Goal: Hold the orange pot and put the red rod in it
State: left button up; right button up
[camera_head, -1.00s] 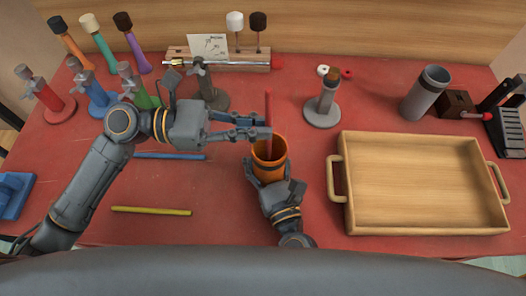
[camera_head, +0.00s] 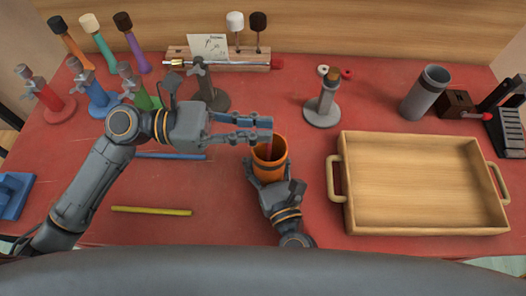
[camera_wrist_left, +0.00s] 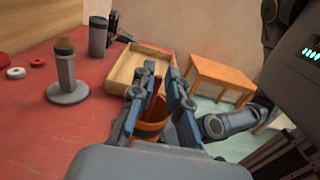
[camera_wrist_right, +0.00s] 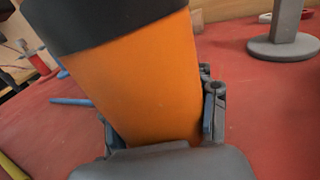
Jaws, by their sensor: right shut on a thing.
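The orange pot (camera_head: 268,170) stands upright near the middle of the red table. My right gripper (camera_head: 270,184) is shut on its near side; in the right wrist view the pot (camera_wrist_right: 145,85) fills the space between the fingers. The red rod (camera_head: 269,148) shows only in part, inside the pot's mouth below my left fingers. It also shows in the left wrist view (camera_wrist_left: 153,110), reaching down into the pot. My left gripper (camera_head: 267,129) is above the pot's far rim, its fingers open and apart around the rod's upper end. The rod's bottom is hidden.
A wooden tray (camera_head: 425,222) lies right of the pot. A grey stand (camera_head: 323,105) is behind it and a grey cup (camera_head: 425,92) farther right. Blue (camera_head: 172,156) and yellow (camera_head: 150,211) rods lie to the left. Several coloured stands and mallets fill the back left.

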pick_arm(q)
jog(key=shift+o, duration=0.4)
jog(key=o, duration=0.5)
jog(key=shift+c, duration=0.2)
jog(key=a, duration=1.2)
pick_arm(e)
jog(key=o, duration=1.7)
